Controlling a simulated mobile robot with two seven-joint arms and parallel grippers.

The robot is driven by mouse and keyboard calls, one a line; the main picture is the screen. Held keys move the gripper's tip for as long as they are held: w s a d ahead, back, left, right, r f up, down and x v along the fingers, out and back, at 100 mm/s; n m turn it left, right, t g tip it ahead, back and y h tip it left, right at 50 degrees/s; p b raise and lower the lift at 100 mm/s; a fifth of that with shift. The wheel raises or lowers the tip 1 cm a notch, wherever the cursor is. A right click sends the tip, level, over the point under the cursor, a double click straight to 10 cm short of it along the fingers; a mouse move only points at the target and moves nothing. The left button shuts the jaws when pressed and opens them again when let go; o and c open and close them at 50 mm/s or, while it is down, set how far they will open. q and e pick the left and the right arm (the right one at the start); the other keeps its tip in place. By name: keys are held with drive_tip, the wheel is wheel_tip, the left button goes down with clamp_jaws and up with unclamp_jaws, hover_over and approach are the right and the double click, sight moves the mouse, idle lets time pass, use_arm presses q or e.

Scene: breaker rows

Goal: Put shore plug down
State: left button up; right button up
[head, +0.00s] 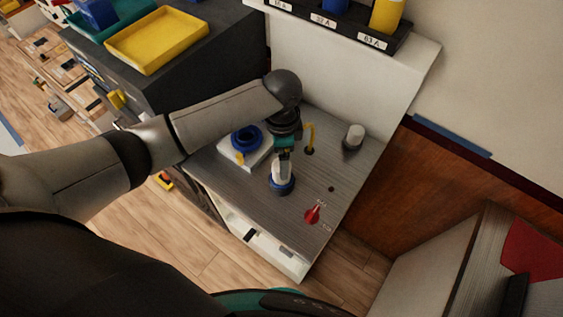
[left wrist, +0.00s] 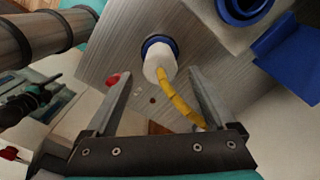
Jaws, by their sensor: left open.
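The shore plug (head: 281,178), white with a blue collar at its lower end, stands on the grey counter (head: 222,167). In the left wrist view the plug (left wrist: 158,62) has a yellow cable (left wrist: 180,105) running from it toward the right finger. My left gripper (head: 284,157) is above the plug, its fingers pointing down. In the left wrist view its two fingers (left wrist: 159,84) are spread apart, with the plug beyond and between them; contact cannot be told. A white box with a blue round socket (head: 246,138) sits left of the plug. My right gripper does not show.
A red switch knob (head: 313,212) is at the counter's front right. A yellow curved piece (head: 310,137) and a pale cylinder (head: 354,137) stand farther back. A yellow tray (head: 157,40) lies on the dark cabinet at left. A labelled rack (head: 345,27) tops the back ledge.

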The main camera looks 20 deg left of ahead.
use_arm(q)
wheel_tip(320, 180, up, 7)
idle(0.3)
idle(1.1)
